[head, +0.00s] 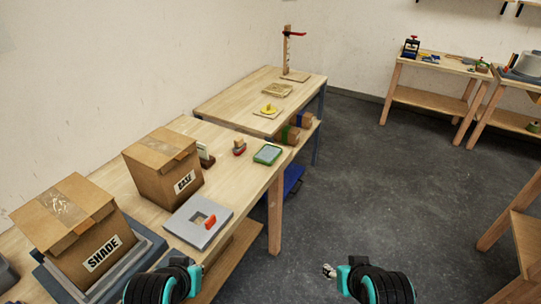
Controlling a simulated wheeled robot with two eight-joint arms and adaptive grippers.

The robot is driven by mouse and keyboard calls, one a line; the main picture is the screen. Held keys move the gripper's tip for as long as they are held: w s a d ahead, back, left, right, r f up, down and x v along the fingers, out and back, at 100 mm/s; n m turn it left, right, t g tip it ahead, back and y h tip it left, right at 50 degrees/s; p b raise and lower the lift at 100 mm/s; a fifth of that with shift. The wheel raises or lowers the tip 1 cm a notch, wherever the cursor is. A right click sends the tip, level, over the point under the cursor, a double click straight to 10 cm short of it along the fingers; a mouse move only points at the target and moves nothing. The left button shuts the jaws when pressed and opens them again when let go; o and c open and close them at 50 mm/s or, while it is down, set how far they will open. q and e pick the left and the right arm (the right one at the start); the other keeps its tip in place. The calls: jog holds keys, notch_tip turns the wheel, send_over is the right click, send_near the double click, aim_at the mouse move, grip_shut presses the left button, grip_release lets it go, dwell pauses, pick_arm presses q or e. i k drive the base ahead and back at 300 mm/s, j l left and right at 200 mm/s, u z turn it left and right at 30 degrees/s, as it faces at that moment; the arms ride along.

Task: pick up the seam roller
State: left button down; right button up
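I cannot make out a seam roller for certain in the head view. A small red and wooden-topped item (239,146) stands on the near bench, and its kind is too small to tell. My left gripper (197,268) is at the bottom, in front of the near bench's edge. My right gripper (328,270) is over the floor at the bottom, clear of any bench. Both are mostly hidden behind my own dark wrists, so their fingers cannot be judged open or shut.
The near bench (238,192) holds a SHADE carton (70,225), a second carton (163,165), a grey plate with a red piece (198,219) and a green-edged tray (267,154). A farther bench (235,97) adjoins it. Open floor (345,190) lies to the right.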

aim_at(239, 144)
jog(key=u, duration=0.4)
jog(key=i+l+u, duration=0.6)
jog(key=l+u, duration=0.2)
jog(key=i+l, duration=0.15)
jog(key=l, duration=0.25)
jog(key=i+l+u, duration=0.1)
jog(key=l, duration=0.3)
jog(key=i+l, duration=0.2)
jog(key=l, duration=0.2)
jog(key=i+l+u, duration=0.1)
jog(key=l, duration=0.3)
jog(key=i+l, duration=0.2)
jog(key=l, duration=0.2)
jog(key=i+l+u, duration=0.1)
jog(key=l, duration=0.3)
